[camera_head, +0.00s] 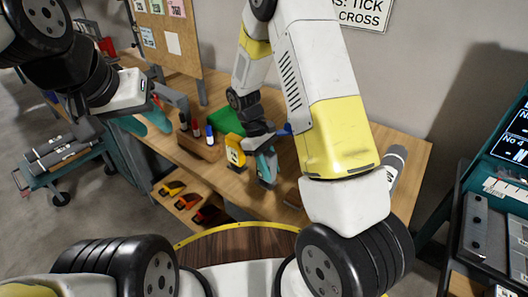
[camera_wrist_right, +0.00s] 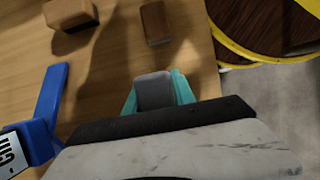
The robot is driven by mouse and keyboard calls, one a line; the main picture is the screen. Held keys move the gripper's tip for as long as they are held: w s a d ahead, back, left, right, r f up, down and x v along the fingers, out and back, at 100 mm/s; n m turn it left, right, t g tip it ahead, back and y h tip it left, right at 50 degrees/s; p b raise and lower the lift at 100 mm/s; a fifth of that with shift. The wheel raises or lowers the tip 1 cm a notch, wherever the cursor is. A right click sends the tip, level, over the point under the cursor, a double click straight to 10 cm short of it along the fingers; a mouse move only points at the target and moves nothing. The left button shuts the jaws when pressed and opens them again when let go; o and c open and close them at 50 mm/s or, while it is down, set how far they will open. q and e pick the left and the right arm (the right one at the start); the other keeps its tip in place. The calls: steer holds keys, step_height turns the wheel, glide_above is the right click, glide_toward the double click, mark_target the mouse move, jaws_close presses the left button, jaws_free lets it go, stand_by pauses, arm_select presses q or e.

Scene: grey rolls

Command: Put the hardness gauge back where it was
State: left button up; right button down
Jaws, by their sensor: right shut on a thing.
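My left gripper (camera_head: 143,88) is at the upper left, near the bench's left end.
The bench (camera_head: 340,148) also bears a green item (camera_head: 224,122), a wooden holder with markers (camera_head: 203,147) and a grey roll (camera_head: 397,160). A blue stand (camera_wrist_right: 44,115) with a label is close left of my right gripper. A round wooden top (camera_head: 235,247) is in front.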

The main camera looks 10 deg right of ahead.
steer(key=c, duration=1)
jaws_free()
steer(key=shift+c, duration=0.2)
steer(key=v, duration=1.1)
steer(key=shift+w+r, duration=0.1)
steer(key=shift+r, duration=0.55)
steer(key=s+d+r+m+t+y, duration=0.2)
steer(key=s+d+r+m+t, duration=0.1)
steer(key=s+r, duration=0.6)
steer(key=s+d+r+m+t+y, duration=0.3)
steer(key=s+r+m+t, duration=0.2)
steer(key=s+r, duration=0.3)
steer(key=shift+s+r+t, duration=0.4)
steer(key=shift+s+t, duration=0.3)
steer(key=shift+d, duration=0.15)
